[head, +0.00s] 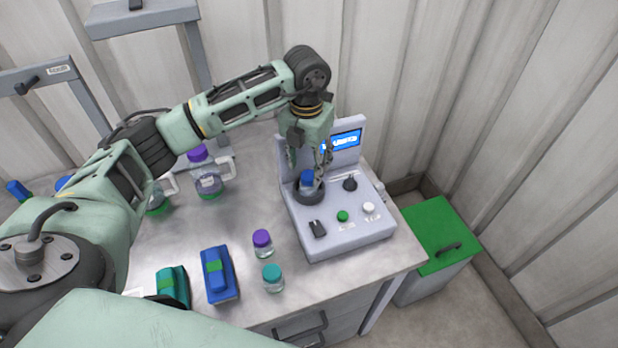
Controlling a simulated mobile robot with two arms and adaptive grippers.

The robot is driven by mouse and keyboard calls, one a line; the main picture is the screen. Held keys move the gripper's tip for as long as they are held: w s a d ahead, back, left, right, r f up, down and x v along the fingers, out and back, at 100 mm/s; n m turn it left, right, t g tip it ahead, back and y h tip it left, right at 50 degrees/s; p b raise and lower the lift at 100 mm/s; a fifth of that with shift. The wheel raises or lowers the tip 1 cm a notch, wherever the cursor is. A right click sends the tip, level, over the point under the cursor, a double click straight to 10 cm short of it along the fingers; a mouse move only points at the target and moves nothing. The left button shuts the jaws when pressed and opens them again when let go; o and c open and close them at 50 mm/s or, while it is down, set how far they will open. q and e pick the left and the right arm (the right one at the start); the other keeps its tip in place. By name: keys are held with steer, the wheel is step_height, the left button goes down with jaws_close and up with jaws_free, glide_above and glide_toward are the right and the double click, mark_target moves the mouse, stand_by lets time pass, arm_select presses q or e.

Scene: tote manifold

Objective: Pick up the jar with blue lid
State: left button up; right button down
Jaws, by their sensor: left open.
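The jar with the blue lid (307,180) stands upright in a dark round holder on the grey machine (345,222). My left gripper (310,165) points down right over the jar, with its open fingers at or just above the blue lid. Part of the jar is hidden by the fingers and the holder, and I cannot tell whether the fingers touch it. My right gripper is not in view.
A purple-lidded jar (263,242) and a teal-lidded jar (273,277) stand in front of the machine. A blue case (219,273) and a teal case (173,286) lie to their left. Purple-topped bottles (207,178) stand behind. A green-lidded bin (440,234) is on the floor at right.

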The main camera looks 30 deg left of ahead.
mark_target(307, 174)
arm_select(q)
step_height(307, 174, down, 4)
steer(key=shift+s+r+p, duration=0.1)
steer(key=shift+r+p, duration=0.15)
steer(key=shift+p, duration=0.9)
steer(key=shift+f, duration=0.8)
steer(key=shift+c, duration=0.5)
steer(key=c, duration=0.4)
steer(key=shift+a, duration=0.1)
steer(key=c, duration=0.6)
steer(key=shift+r, duration=0.15)
steer(key=shift+c, duration=0.3)
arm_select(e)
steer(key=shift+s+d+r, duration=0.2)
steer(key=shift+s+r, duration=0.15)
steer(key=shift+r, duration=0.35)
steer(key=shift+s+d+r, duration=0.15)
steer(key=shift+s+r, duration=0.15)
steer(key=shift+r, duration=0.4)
